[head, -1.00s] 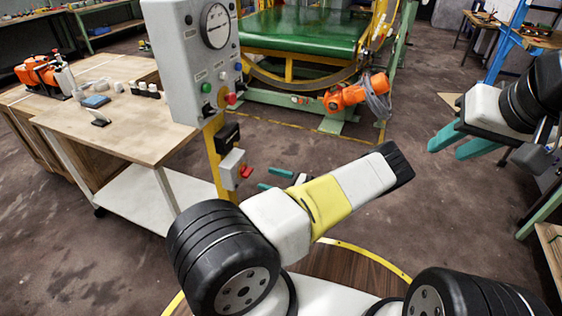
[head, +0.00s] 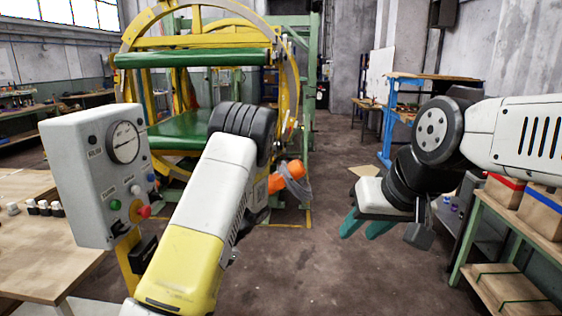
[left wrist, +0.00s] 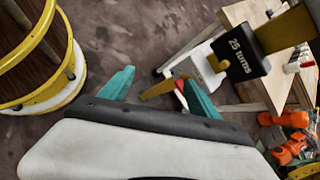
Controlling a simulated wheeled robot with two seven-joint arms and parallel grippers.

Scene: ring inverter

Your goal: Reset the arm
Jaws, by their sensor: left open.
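My left arm (head: 205,200) rises from the bottom of the head view, bent at a black joint; its gripper is hidden there. In the left wrist view my left gripper (left wrist: 160,92) has its two teal fingers wide apart with nothing between them. My right gripper (head: 367,226) hangs at the right of the head view, fingers pointing down and apart, empty, over open floor.
A grey control box (head: 92,180) with a gauge and red button stands left of my left arm. Behind is the yellow-and-green ring machine (head: 190,60). A wooden table (head: 40,265) is at left, a shelf with boxes (head: 510,235) at right. Mid-floor is clear.

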